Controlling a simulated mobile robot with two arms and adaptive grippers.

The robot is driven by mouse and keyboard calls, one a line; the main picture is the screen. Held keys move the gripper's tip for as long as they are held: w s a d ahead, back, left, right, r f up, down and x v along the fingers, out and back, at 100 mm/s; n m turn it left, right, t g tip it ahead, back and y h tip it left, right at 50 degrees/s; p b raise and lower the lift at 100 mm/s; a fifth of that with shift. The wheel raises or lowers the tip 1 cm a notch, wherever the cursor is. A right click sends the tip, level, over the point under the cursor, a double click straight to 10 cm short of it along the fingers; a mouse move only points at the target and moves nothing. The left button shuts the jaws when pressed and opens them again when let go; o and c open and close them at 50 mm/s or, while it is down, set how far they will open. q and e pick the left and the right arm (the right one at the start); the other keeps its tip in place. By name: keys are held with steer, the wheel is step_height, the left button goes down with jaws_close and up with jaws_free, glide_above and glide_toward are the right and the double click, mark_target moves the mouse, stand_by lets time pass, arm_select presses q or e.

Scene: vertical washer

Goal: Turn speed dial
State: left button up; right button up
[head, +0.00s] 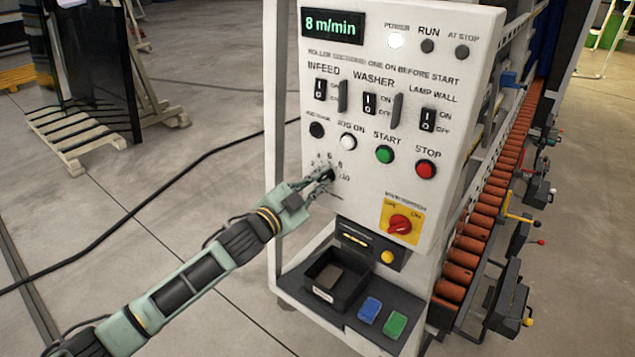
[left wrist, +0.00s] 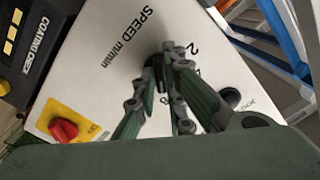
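The speed dial (head: 327,173) is a small dark knob with numbers around it, low on the left of the white control panel (head: 372,190). My left gripper (head: 320,180) reaches it from the lower left and covers much of it. In the left wrist view the fingers (left wrist: 162,75) close in around the dark dial (left wrist: 157,72), beside the "SPEED m/min" lettering. They look shut on it, though they hide most of it and its pointer. The green display (head: 332,26) reads 8 m/min. My right gripper is not in view.
Above the dial are several buttons and switches, including the green START button (head: 385,154) and red STOP button (head: 425,169). A red-on-yellow rotary switch (head: 400,223) is at lower right. A shelf with a black tray (head: 338,279) juts out below.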

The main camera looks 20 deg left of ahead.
arm_select(q)
steer(key=o, duration=0.4)
steer(key=v, duration=1.2)
stand_by(0.3)
